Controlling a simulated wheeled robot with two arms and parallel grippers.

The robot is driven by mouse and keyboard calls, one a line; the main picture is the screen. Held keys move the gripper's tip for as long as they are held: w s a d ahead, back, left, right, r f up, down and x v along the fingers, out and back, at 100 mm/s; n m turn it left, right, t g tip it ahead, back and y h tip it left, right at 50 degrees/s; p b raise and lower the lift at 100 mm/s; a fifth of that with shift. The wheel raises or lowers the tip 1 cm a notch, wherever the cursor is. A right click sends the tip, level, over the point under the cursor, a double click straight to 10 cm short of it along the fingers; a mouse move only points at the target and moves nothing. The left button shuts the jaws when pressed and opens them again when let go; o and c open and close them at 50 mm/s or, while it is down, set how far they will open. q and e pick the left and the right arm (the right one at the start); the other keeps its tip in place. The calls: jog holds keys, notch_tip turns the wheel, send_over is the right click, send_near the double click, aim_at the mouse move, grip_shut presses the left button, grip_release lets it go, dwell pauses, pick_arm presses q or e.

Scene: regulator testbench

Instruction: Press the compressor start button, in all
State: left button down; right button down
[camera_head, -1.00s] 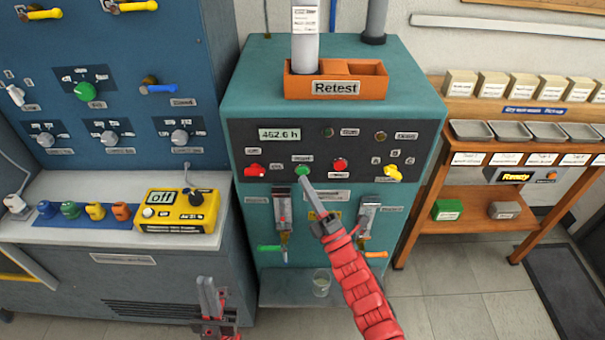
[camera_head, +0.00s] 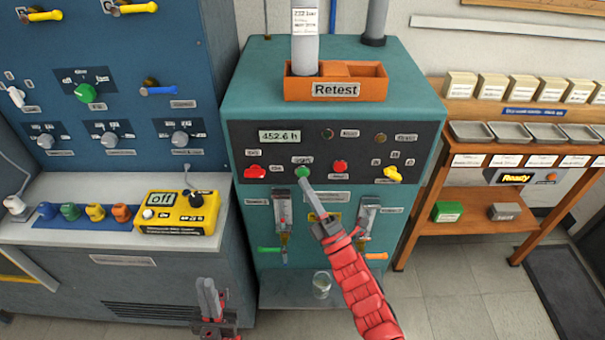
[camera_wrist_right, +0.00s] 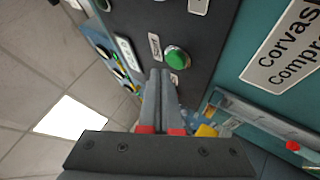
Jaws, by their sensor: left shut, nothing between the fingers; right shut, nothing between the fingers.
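The teal compressor cabinet (camera_head: 250,100) has a dark control panel (camera_head: 290,139) on its front. The green start button (camera_head: 302,173) sits in the panel's lower row, between a red knob (camera_head: 255,173) and a red button (camera_head: 340,167). My right gripper (camera_head: 306,187) is shut and empty, its tips just below the green button. In the right wrist view the green button (camera_wrist_right: 177,58) stands just beyond the shut fingertips (camera_wrist_right: 160,73); I cannot tell whether they touch. My left gripper (camera_head: 208,286) is shut and empty, low in front of the grey bench.
Two flowmeters (camera_head: 282,210) with levers hang below the panel, near my right gripper. A glass (camera_head: 321,284) stands on the cabinet's low shelf. An orange Retest bin (camera_head: 336,88) is on top. A yellow meter (camera_head: 178,212) sits on the bench at left.

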dwell(0.8)
jog(key=shift+w+b, duration=0.45)
jog(key=shift+b, duration=0.1)
jog(key=shift+w+b, duration=0.45)
dwell(0.5)
dwell(0.4)
jog(key=shift+s+b, duration=0.3)
jog(key=shift+s, duration=0.6)
